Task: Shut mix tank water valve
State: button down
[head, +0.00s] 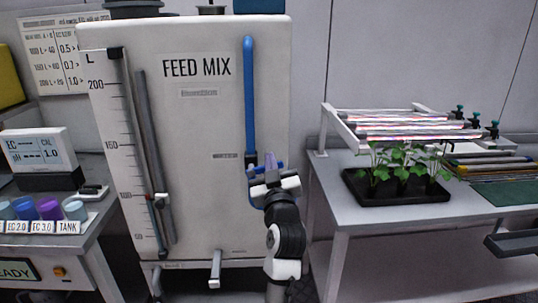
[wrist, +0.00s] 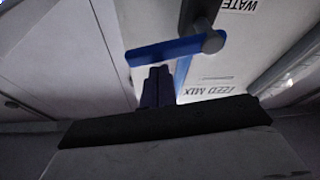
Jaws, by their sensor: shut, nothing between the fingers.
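The feed mix tank (head: 200,130) is a tall off-white tank with a blue water pipe (head: 249,95) down its front. My gripper (head: 268,163) is in front of the pipe's lower end and hides most of the valve there. In the wrist view, the blue valve lever (wrist: 160,52) extends from a grey pivot (wrist: 213,42) and lies crosswise to the blue pipe (wrist: 182,72). My dark gripper fingers (wrist: 157,82) are shut together and empty, with tips just beside the lever. I cannot tell whether they touch it.
A bench (head: 335,200) at right holds a black tray (head: 400,198) of seedlings beneath a light rack (head: 415,122). A bench at left carries coloured cups (head: 48,209) and a meter (head: 38,150). A grey tap (head: 215,265) projects low on the tank.

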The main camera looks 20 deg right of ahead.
jog(key=shift+d+f, duration=0.1)
jog(key=shift+f, duration=0.2)
jog(key=f+b, duration=0.1)
jog(key=b, duration=0.2)
jog(key=shift+s+d+f+b, duration=0.15)
jog(key=shift+d+f+b, duration=0.15)
jog(key=shift+f+b, duration=0.1)
jog(key=shift+r, duration=0.1)
